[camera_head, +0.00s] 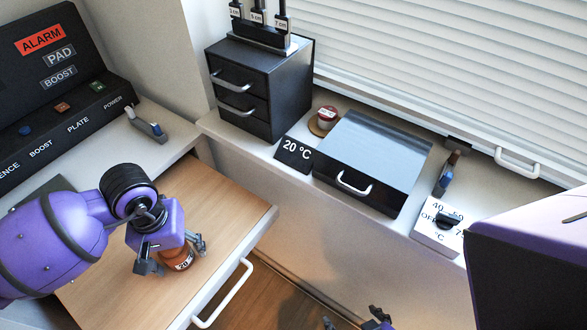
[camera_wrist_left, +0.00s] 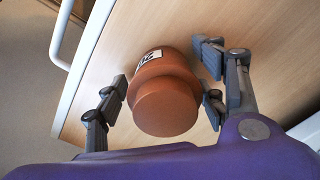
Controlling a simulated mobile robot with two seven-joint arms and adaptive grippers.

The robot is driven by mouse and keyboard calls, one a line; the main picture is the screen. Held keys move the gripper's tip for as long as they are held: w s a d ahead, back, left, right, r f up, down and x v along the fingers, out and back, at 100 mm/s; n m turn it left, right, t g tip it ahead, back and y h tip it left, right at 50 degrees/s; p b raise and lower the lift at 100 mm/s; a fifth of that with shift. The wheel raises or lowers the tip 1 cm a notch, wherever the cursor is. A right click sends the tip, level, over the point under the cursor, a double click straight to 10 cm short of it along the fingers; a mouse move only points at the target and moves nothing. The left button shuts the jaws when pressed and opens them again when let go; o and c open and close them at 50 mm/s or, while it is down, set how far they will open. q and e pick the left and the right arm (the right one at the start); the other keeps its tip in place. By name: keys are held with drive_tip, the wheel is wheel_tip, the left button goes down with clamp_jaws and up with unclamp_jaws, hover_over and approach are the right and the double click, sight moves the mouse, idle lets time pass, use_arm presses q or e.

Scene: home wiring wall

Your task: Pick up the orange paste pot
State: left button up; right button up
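My left gripper (camera_wrist_left: 168,82) is open, with one finger on each side of the pot. A narrow gap seems to show at the left finger; contact on the right is hard to judge. Parts of my right gripper (camera_head: 357,321) show at the bottom edge, mostly cut off.
The drawer (camera_head: 235,207) has a white handle (camera_head: 222,294) at its front. A control panel (camera_head: 55,85) stands left. The shelf (camera_head: 225,128) holds a black drawer cabinet (camera_head: 260,85), a dark box (camera_head: 373,160), a red-lidded jar (camera_head: 325,118) and a dial block (camera_head: 440,228).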

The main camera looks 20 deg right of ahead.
use_arm(q)
drive_tip(key=c, duration=1.4)
drive_tip(key=shift+c, duration=0.7)
drive_tip(key=shift+r, duration=0.1)
